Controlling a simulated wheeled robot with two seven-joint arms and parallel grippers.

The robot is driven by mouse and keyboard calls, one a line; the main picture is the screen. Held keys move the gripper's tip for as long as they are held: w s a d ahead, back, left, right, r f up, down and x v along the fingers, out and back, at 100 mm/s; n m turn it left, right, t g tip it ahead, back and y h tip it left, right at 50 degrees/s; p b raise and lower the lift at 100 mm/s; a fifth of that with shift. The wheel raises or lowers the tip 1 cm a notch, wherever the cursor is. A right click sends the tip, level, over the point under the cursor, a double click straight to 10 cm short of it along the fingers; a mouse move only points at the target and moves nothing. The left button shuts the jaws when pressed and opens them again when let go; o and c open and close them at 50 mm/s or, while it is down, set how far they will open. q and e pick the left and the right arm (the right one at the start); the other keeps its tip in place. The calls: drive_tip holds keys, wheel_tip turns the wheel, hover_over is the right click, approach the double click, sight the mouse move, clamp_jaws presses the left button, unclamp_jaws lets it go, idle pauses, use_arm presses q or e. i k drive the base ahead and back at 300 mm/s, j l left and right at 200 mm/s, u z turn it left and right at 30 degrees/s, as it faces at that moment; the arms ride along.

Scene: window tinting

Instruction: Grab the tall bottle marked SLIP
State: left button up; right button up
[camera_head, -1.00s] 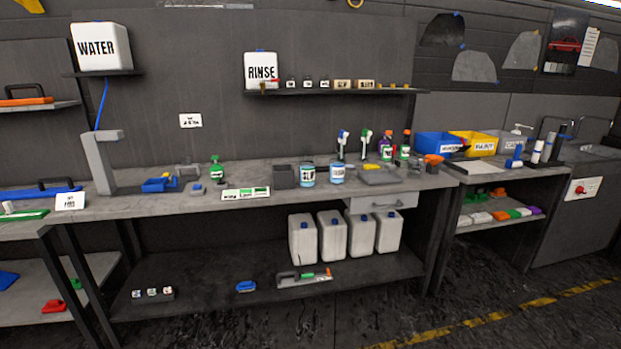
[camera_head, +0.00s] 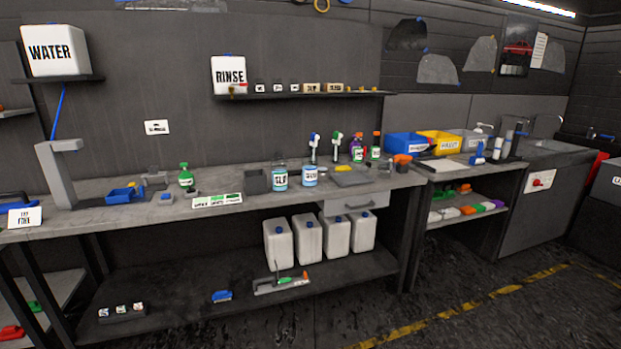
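No bottle label clearly reads SLIP at this size. A blue jar-like container (camera_head: 280,179) on the long bench has a white label that may begin with SL, and a similar blue container (camera_head: 310,177) stands just right of it. Behind them are a blue-headed bottle (camera_head: 314,143) and a green-headed bottle (camera_head: 337,143). A purple bottle with a green label (camera_head: 357,154) and a dark bottle with an orange top (camera_head: 375,150) stand further right; their labels are too small to read. A green spray bottle (camera_head: 186,178) stands to the left. Neither of my grippers is in view.
The long grey bench (camera_head: 100,213) carries a grey stand, trays and cards. White jugs (camera_head: 308,240) stand on its lower shelf. Blue and yellow bins (camera_head: 439,145) are on the right bench. Open floor (camera_head: 480,285) with a yellow line lies at the front right.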

sight(278, 164)
drive_tip(key=i+l, duration=0.25)
drive_tip(key=i, duration=0.2)
drive_tip(key=i+l, duration=0.3)
drive_tip(key=i+l+z, duration=0.1)
drive_tip(key=i+l, duration=0.15)
drive_tip(key=i, duration=0.3)
